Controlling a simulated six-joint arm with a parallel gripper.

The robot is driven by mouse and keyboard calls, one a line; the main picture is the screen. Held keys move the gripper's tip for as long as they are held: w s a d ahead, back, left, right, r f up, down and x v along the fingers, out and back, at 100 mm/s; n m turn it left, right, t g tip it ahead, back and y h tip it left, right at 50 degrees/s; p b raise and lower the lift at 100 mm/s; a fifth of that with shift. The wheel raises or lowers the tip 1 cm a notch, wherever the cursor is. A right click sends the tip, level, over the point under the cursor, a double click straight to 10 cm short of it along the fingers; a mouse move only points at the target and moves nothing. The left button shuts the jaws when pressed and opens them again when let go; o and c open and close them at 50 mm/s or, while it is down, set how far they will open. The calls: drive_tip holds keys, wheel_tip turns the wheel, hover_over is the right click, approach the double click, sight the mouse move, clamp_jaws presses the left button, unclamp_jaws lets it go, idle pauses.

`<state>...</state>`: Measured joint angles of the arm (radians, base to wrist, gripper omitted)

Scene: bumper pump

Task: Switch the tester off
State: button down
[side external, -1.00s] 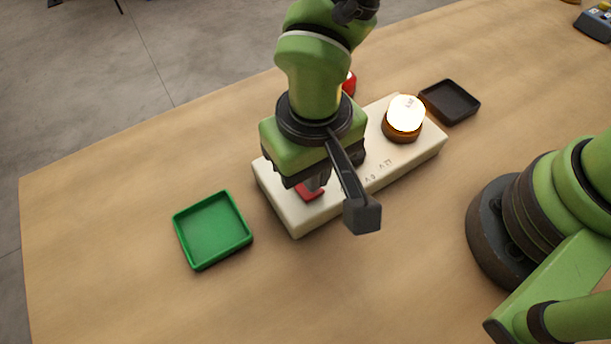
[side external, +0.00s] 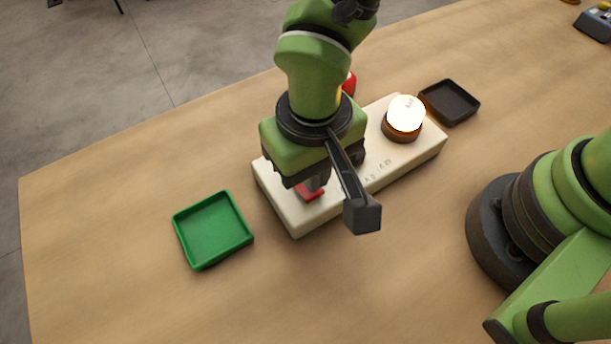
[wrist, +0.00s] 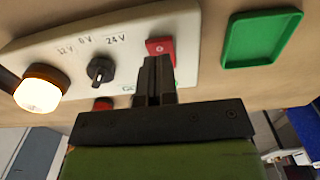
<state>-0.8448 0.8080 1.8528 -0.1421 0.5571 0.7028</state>
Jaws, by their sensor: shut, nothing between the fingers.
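The tester is a long white box (side external: 290,214) on the table, and its white face also shows in the wrist view (wrist: 130,28). Its round lamp (side external: 405,115) is lit bright white at the right end; it is at the left in the wrist view (wrist: 38,94). A red switch (wrist: 160,46) marked 0 sits at the other end. A dark knob (wrist: 99,70) stands between them, under voltage labels. My gripper (wrist: 155,64) is shut and empty, its fingertips at the red switch's near edge. I cannot tell whether they touch it. My gripper partly hides the switch in the side view (side external: 310,193).
A green tray (side external: 212,230) lies left of the tester. A dark tray (side external: 450,102) lies beyond its lamp end. A red object (side external: 349,84) is partly hidden behind my arm. The table's front left is clear.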

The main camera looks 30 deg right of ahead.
drive_tip(key=shift+f, duration=1.25)
idle(0.5)
drive_tip(key=shift+r, duration=3.55)
drive_tip(key=shift+r, duration=0.1)
drive_tip(key=w+d+r+m+t+y, duration=0.1)
drive_tip(key=w+d+r+t+y, duration=0.1)
drive_tip(key=d+r, duration=0.6)
drive_tip(key=s+d+r+m+t, duration=0.3)
drive_tip(key=s+d+r+t, duration=0.2)
drive_tip(key=d, duration=0.8)
drive_tip(key=a+v, duration=0.1)
drive_tip(key=v, duration=0.5)
drive_tip(key=shift+s+r, duration=0.2)
drive_tip(key=shift+r, duration=0.25)
